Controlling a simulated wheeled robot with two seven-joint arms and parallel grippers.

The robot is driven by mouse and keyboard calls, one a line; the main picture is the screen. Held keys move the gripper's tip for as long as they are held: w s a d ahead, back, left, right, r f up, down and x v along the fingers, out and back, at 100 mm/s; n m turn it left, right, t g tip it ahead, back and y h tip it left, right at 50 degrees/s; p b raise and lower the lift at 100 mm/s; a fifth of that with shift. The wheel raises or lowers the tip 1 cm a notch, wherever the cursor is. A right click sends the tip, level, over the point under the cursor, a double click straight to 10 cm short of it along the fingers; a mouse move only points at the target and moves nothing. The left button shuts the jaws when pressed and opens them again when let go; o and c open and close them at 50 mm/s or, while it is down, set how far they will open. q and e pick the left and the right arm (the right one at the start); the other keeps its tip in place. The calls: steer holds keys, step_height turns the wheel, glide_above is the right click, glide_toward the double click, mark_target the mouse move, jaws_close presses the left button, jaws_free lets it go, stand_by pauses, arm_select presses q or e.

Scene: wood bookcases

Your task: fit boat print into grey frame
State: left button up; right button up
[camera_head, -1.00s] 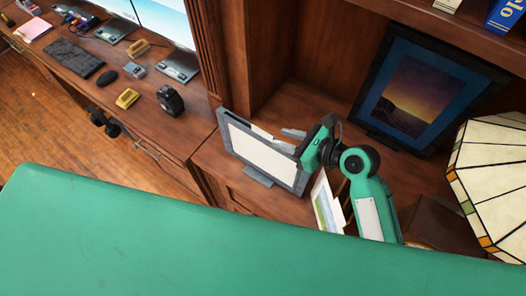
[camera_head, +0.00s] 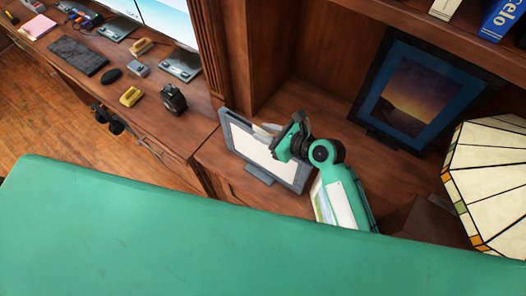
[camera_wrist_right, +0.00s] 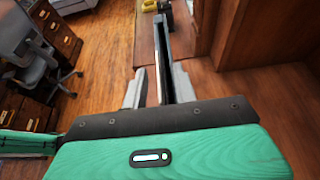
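The grey frame (camera_head: 228,127) stands upright on a small foot on the wooden surface, its front pale and blank. My right gripper (camera_head: 272,134) is at the frame's upper edge. In the right wrist view its fingers (camera_wrist_right: 158,88) are apart, one on each side of a thin dark slab (camera_wrist_right: 160,50), which looks like the frame seen edge-on. The left finger has a gap to it; the right finger is close, and contact is unclear. A print with green and blue (camera_head: 324,206) stands behind my right arm, partly hidden; I cannot make out a boat. My left gripper is not in view.
A dark-framed sunset picture (camera_head: 418,96) leans at the back of the bookcase. A stained-glass lamp (camera_head: 488,185) stands at the right. A wooden upright (camera_head: 212,50) separates the desk, with keyboard (camera_head: 77,55) and black tape dispenser (camera_head: 173,99), from the frame's area.

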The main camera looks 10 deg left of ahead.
jaws_close()
